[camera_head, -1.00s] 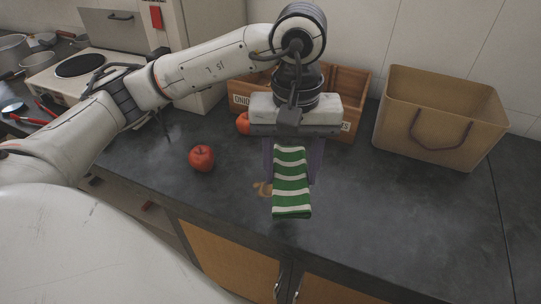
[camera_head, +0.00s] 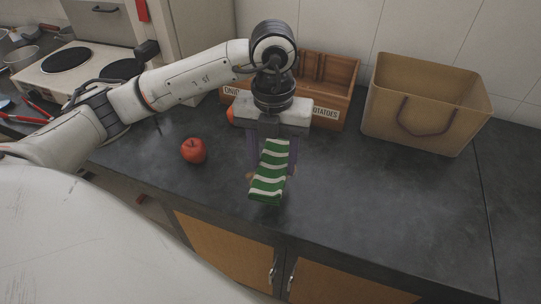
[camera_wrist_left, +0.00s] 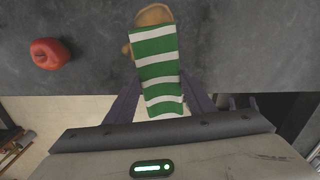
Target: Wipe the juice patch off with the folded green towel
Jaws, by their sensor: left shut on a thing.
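The folded green towel with white stripes (camera_head: 269,172) hangs from my left gripper (camera_head: 272,158), which is shut on it. In the left wrist view the towel (camera_wrist_left: 157,68) lies between the two fingers (camera_wrist_left: 160,100). The brown juice patch (camera_wrist_left: 152,15) shows past the towel's far end in the left wrist view. In the head view only a small bit of the patch (camera_head: 250,176) shows at the towel's left side; the towel hides the rest. I cannot tell whether the towel touches the counter. My right gripper is not in view.
A red apple (camera_head: 193,151) sits left of the towel on the dark counter (camera_head: 390,210). A wooden crate (camera_head: 335,90) stands behind my gripper, and a tan bag (camera_head: 425,105) stands at the back right. A stove (camera_head: 75,75) is at the left. The counter's right part is clear.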

